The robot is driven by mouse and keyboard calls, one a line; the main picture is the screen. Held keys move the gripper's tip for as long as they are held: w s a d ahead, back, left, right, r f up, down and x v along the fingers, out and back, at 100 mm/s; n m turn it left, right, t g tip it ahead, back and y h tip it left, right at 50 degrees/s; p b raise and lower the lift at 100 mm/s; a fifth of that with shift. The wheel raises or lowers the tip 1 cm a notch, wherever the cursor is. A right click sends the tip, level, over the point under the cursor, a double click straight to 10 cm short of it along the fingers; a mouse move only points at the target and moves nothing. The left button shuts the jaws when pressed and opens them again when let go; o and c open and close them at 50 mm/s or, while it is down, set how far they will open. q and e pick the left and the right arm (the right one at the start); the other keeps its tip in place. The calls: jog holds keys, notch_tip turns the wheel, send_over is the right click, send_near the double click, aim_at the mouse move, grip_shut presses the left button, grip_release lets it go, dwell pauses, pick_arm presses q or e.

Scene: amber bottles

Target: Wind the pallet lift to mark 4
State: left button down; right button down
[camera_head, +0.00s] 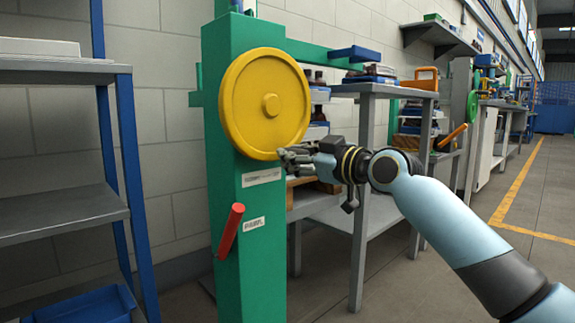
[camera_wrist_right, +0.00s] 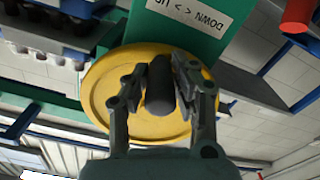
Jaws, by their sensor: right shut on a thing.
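The pallet lift is a green column (camera_head: 228,110) with a round yellow handwheel (camera_head: 250,105) on its face. My right gripper (camera_head: 287,158) is at the wheel's lower right rim. In the right wrist view the yellow wheel (camera_wrist_right: 110,85) fills the middle, and my right gripper (camera_wrist_right: 172,75) is shut on a dark cylindrical knob (camera_wrist_right: 160,95) that stands out from it. A label reading DOWN and UP (camera_wrist_right: 188,12) is on the column beside the wheel. I cannot make out mark 4. My left gripper is not in view.
A red lever (camera_head: 230,232) sticks out low on the column. A grey shelf rack with blue posts (camera_head: 128,160) stands at the left. A grey workbench (camera_head: 365,190) with bottles and blue bins is behind my right arm. Open floor lies at the right.

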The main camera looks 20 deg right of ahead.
jog(key=shift+w+d, duration=0.25)
jog(key=shift+d, duration=0.4)
jog(key=shift+r, duration=0.15)
jog(key=c, duration=1.1)
grip_release()
jog(key=shift+d, duration=0.15)
jog(key=shift+v, duration=3.75)
